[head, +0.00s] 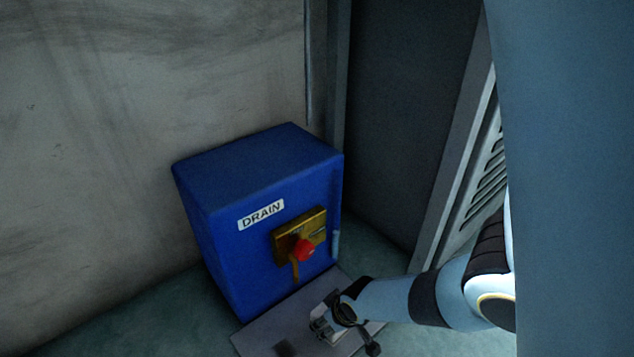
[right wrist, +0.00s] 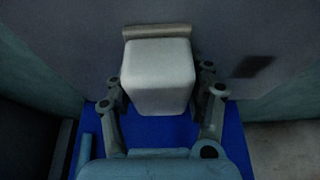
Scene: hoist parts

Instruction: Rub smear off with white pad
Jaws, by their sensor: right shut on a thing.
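The white pad (right wrist: 158,78) is a pale block with a wider strip along its far edge. My right gripper (head: 328,322) is shut on it; in the right wrist view the two fingers press on its sides. A grey plate (head: 262,335) lies in front of the blue box and also fills the upper part of the right wrist view (right wrist: 75,40). A dark, squarish smear (right wrist: 252,66) is on the plate, to the right of the pad and apart from it in that view. In the head view the smear (head: 284,347) is left of my right gripper. My left gripper is not in view.
The blue box (head: 257,225) labelled DRAIN stands behind the plate. It has a brass fitting (head: 312,222) with a red knob (head: 304,249) on its front. A louvred panel (head: 482,175) stands at the right, and a stained wall (head: 150,80) at the left.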

